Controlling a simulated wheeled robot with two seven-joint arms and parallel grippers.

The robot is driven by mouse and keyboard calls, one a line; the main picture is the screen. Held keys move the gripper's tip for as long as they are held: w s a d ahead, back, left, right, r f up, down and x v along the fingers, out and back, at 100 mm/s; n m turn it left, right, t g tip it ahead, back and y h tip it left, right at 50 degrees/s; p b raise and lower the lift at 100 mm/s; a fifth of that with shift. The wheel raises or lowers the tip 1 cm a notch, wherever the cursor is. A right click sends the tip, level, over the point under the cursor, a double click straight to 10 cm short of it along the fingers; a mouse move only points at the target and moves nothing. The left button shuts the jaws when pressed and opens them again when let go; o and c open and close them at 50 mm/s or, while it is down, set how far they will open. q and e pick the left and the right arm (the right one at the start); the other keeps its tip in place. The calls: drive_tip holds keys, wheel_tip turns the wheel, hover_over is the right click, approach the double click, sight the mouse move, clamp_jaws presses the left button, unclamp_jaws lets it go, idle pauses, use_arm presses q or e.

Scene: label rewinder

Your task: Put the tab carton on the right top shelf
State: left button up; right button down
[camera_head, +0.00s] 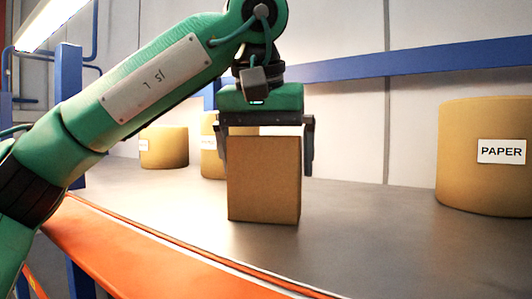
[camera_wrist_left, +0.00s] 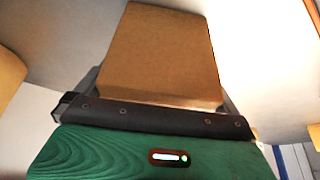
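The tab carton (camera_head: 264,180) is a plain brown box standing upright on the grey shelf surface (camera_head: 370,240), in the middle of the head view. My left gripper (camera_head: 266,160) is above it, pointing down, with one dark finger on each side of the carton's upper part. A narrow gap shows beside the right finger, so the fingers look open around the carton. In the left wrist view the carton (camera_wrist_left: 160,55) lies between the fingers, beyond the dark gripper bar. My right gripper is not in view.
A large brown roll labelled PAPER (camera_head: 485,165) stands at the right. Smaller brown rolls (camera_head: 163,147) (camera_head: 212,150) stand behind at the left. An orange front edge (camera_head: 150,255) runs along the shelf. A blue rail (camera_head: 430,60) crosses the back wall. The surface right of the carton is clear.

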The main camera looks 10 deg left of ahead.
use_arm(q)
drive_tip(key=v, duration=1.2)
drive_tip(key=shift+s, duration=0.1)
idle(0.4)
